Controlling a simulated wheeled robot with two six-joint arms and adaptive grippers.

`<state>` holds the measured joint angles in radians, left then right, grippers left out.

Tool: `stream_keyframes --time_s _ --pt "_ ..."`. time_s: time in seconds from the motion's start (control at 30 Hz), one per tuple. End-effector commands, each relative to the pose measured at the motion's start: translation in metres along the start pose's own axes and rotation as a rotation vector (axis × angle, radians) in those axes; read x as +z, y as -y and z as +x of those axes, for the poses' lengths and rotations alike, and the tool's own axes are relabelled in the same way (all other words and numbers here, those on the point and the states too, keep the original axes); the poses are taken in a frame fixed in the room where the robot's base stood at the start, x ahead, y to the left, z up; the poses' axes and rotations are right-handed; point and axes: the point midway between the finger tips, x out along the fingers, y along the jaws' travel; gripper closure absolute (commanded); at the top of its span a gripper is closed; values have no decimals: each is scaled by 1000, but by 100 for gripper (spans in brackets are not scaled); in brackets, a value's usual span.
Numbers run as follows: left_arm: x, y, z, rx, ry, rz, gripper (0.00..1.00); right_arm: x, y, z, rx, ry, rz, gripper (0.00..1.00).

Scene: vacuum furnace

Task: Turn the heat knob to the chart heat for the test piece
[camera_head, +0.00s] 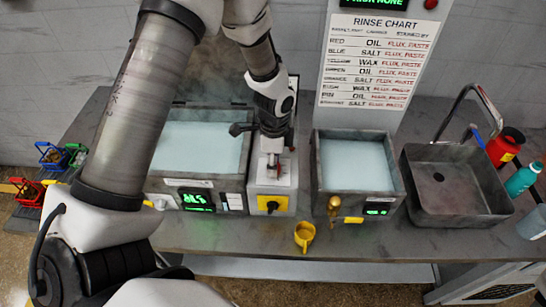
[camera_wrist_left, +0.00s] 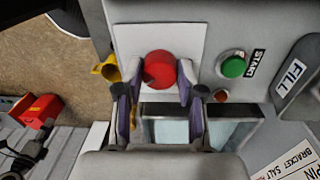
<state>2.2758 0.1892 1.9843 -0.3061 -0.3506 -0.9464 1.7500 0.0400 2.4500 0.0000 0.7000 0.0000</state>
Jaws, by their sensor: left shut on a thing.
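My left gripper (camera_head: 272,165) reaches down onto a narrow control box (camera_head: 285,187) between two bath tanks. In the left wrist view, the fingers (camera_wrist_left: 160,85) stand on both sides of a round red knob (camera_wrist_left: 160,68) and are shut on it. The knob sits over a white plate. In the head view the gripper mostly hides it. I cannot tell whether it is the heat knob, as no label shows on it. A yellow switch plate with a black knob (camera_head: 271,205) is on the box's front. The test piece cannot be made out. My right gripper is not in view.
The left tank (camera_head: 160,184) has a green display (camera_head: 197,199), too blurred to read. The right tank (camera_head: 382,190) has a brass valve (camera_head: 333,207) above a yellow cup (camera_head: 304,234). A rinse chart (camera_head: 376,60) stands behind. A sink (camera_head: 455,185) is at right.

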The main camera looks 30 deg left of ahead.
Motion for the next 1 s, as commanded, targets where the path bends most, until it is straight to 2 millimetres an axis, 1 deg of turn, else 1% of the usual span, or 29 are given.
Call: stream_keyframes --time_s 0.37,0.4,0.47,0.73,0.83,0.93,1.0 --pt "0 -2 2 4 3 7 97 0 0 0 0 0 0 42" --pt "0 -2 2 4 2 7 59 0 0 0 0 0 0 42" --pt "0 -1 2 4 2 7 38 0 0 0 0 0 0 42" --pt "0 -1 1 1 1 6 37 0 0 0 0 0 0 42" --pt "0 0 -3 0 0 5 37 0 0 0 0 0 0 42" --pt "-1 1 -17 -2 -1 5 37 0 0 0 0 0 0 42" --pt "-1 1 -33 -3 -1 4 37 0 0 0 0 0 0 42"
